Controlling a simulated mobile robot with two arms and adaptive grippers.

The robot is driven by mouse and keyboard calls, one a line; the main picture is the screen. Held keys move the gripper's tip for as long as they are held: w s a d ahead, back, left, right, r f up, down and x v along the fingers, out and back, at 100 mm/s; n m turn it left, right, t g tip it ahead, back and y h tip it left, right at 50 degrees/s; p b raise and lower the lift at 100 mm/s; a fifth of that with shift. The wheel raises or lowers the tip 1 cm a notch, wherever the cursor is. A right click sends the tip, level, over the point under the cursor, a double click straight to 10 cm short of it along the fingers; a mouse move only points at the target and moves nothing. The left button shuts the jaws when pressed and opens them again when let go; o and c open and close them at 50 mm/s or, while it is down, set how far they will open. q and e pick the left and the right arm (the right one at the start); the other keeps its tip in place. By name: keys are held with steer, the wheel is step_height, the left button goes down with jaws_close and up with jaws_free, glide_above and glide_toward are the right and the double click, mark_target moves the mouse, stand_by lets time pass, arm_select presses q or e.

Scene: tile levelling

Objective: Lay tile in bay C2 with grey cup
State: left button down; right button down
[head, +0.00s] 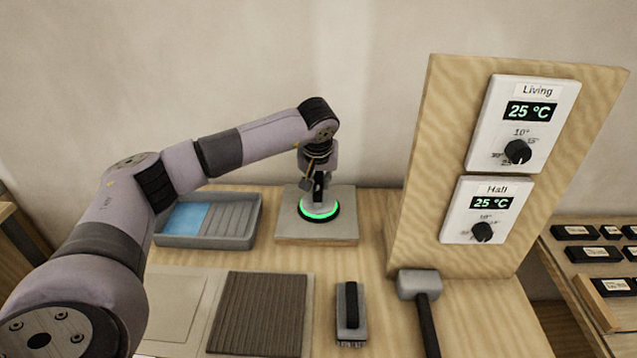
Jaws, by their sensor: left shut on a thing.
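My left gripper (318,186) is shut on the upper part of a grey suction cup (319,205). The cup stands upright with a lit green ring around its base. It rests on a square grey slab (340,232) with a wood-coloured front edge, near the back wall. I cannot tell whether the slab is a single tile or tiles on a stand. In front lies a pale board with a plain beige square (172,306) and a dark brown ribbed square (258,313). No bay label such as C2 is readable. My right gripper is out of view.
A grey tray (232,222) holding a blue piece (187,218) is left of the slab. A grey brush-like tool (350,310) and a mallet (418,287) lie in front. A wooden panel (440,110) with two thermostats stands on the right. A side table holds dark labelled pieces (582,253).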

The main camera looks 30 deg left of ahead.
arm_select(q)
steer(key=shift+r+p, duration=2.25)
steer(key=shift+r, duration=1.4)
steer(key=s+d+b, duration=0.2)
steer(key=s+b, duration=0.5)
steer(key=s, duration=0.7)
steer(key=s+d+b, duration=0.3)
steer(key=s+b, duration=0.4)
steer(key=s, duration=0.7)
steer(key=shift+s, duration=0.4)
steer(key=shift+f+b, duration=0.3)
steer(key=shift+b, duration=0.15)
steer(key=shift+f+b, duration=2.05)
steer(key=shift+f, duration=0.25)
